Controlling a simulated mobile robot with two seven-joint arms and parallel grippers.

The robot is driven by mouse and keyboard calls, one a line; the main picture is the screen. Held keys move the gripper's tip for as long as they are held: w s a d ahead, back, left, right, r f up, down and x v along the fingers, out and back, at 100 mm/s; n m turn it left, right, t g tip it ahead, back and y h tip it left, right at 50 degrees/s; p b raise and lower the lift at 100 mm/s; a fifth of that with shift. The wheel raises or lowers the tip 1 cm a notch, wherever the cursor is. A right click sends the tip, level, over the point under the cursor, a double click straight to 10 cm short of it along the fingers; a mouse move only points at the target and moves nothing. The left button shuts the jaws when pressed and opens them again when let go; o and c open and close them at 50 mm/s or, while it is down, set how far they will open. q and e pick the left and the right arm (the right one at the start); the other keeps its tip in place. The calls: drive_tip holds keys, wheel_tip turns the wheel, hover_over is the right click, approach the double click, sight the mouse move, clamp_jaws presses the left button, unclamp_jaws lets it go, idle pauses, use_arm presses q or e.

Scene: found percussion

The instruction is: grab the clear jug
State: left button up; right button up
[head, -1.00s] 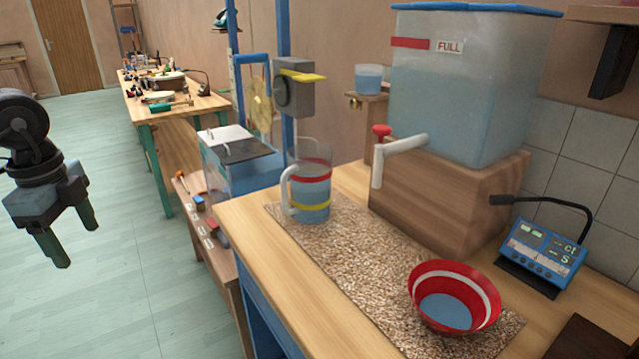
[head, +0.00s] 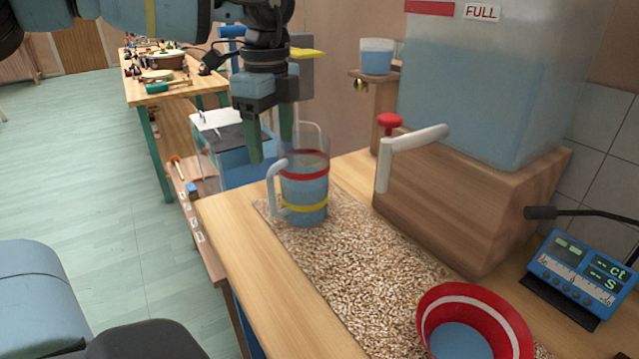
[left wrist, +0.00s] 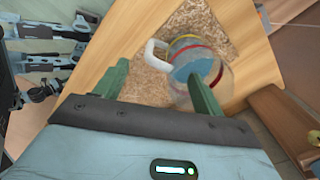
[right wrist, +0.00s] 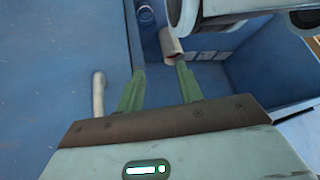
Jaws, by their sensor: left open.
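The clear jug (head: 306,188) stands upright on the pebbled mat (head: 345,265), holding blue liquid. It has a red band, a yellow band and a white handle on its left side. My left gripper (head: 271,150) is open, fingers pointing down, above and beside the jug near its handle. In the left wrist view the jug (left wrist: 192,62) lies ahead of the open fingers, partly behind the right finger, with nothing held. My right gripper (right wrist: 160,80) shows only in its wrist view, open and empty in front of blue surfaces.
A red bowl (head: 470,305) sits at the mat's front end. A large tank (head: 480,85) on a wooden block (head: 470,215) has a white spout (head: 412,143) right of the jug. A blue meter (head: 580,272) stands at right. The bench's left strip is bare.

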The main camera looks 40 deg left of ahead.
sight(297, 186)
use_arm(q)
drive_tip(key=shift+s+d+f, duration=0.1)
drive_tip(key=shift+f, duration=3.8)
drive_tip(key=shift+c, duration=0.2)
drive_tip(key=shift+r, duration=0.1)
clamp_jaws()
